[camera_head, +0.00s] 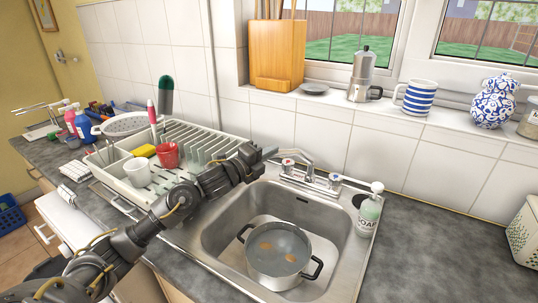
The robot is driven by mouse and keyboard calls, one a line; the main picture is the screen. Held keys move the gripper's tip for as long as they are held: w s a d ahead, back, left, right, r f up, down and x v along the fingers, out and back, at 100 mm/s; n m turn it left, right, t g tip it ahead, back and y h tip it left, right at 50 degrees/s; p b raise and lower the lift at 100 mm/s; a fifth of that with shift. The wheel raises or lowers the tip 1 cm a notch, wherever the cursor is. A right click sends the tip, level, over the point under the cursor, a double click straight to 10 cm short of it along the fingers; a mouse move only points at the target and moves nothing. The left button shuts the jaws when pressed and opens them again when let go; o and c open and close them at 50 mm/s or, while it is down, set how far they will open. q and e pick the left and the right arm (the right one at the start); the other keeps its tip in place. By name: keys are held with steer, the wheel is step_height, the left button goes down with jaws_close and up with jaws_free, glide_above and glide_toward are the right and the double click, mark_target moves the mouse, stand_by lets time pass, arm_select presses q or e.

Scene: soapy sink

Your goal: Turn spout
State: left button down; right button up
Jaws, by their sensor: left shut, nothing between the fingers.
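The chrome mixer tap stands on the back rim of the sink, with its spout (297,154) pointing left and two round handles at its sides, one at the left (288,164) and one at the right (335,180). My left arm reaches in from the lower left across the drying rack's edge. Its gripper (267,153) is shut and empty, just left of the spout's end. I cannot tell whether it touches the spout. My right gripper is not in view.
A grey pot (278,258) with two dark handles sits in the sink basin (221,235). A soap bottle (369,210) stands right of the tap. A drying rack (215,143) with cups is at the left.

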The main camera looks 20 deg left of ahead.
arm_select(q)
steer(key=s+d+r, duration=0.5)
steer(key=s+r, duration=0.3)
steer(key=s, duration=0.4)
steer(key=shift+d+r, duration=0.15)
steer(key=shift+r, duration=0.2)
